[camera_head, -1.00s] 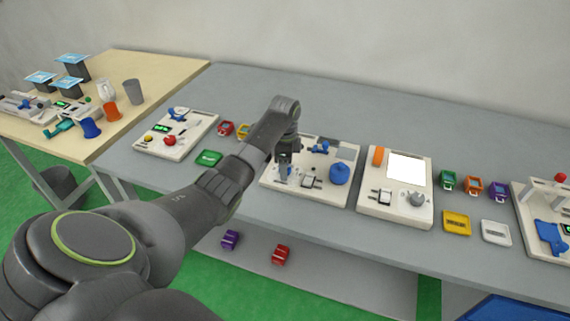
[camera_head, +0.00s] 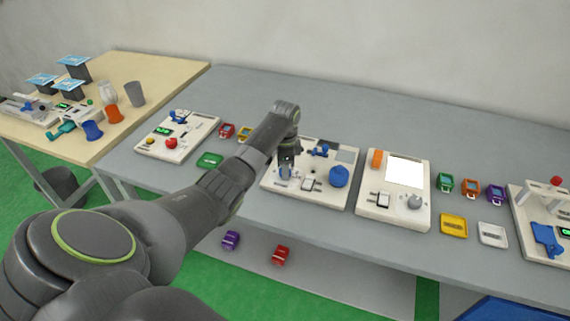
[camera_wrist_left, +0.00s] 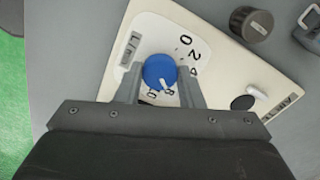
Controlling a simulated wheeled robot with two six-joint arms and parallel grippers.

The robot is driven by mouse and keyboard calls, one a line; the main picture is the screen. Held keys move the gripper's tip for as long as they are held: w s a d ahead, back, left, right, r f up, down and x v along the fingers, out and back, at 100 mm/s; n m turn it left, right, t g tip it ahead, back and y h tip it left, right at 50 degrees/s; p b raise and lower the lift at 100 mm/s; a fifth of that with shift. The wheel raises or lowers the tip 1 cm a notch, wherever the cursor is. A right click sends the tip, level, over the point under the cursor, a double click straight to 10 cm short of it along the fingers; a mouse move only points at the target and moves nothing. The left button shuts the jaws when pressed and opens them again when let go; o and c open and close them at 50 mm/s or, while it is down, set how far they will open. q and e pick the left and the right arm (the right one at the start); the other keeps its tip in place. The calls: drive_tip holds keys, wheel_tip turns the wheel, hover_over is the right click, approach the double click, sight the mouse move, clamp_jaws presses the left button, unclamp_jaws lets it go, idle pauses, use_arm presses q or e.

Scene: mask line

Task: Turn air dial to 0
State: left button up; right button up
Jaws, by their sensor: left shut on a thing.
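The air dial is a round blue knob (camera_wrist_left: 160,72) on a white scale plate marked L/min, in the left wrist view. Its white pointer line points toward the 8, near the bottom of the scale. The 0 (camera_wrist_left: 186,40) is at the upper right of the knob. My left gripper (camera_wrist_left: 160,80) is shut on the knob, one finger on each side. In the head view my left gripper (camera_head: 287,172) is down at the left part of the middle panel (camera_head: 325,195) and mostly hides the dial. My right gripper is not in view.
On the same panel are a dark round knob (camera_wrist_left: 252,24), a white rocker switch (camera_head: 311,185) and a larger blue knob (camera_head: 339,176). A panel with a white screen (camera_head: 405,170) stands to the right. Coloured small blocks lie around on the grey table (camera_head: 260,95).

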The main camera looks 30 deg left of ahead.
use_arm(q)
drive_tip(key=n+p, duration=0.2)
drive_tip(key=shift+r+n+p, duration=0.3)
drive_tip(key=shift+p, duration=0.05)
drive_tip(key=shift+n+p, duration=0.75)
drive_tip(key=shift+n, duration=0.15)
drive_tip(key=n+p, duration=0.1)
drive_tip(key=n, duration=0.1)
drive_tip(key=shift+f+n+p, duration=0.1)
drive_tip(key=shift+n+p, duration=0.3)
drive_tip(key=n+p, duration=0.1)
drive_tip(key=n, duration=0.2)
drive_tip(key=shift+n+p, duration=0.3)
drive_tip(key=shift+p, duration=0.1)
drive_tip(key=n+p, duration=0.1)
drive_tip(key=n, duration=0.4)
drive_tip(key=shift+p, duration=0.4)
drive_tip(key=n+p, duration=0.1)
drive_tip(key=n, duration=0.5)
drive_tip(key=shift+w+f, duration=0.1)
drive_tip(key=shift+n, duration=0.4)
drive_tip(key=o, duration=1)
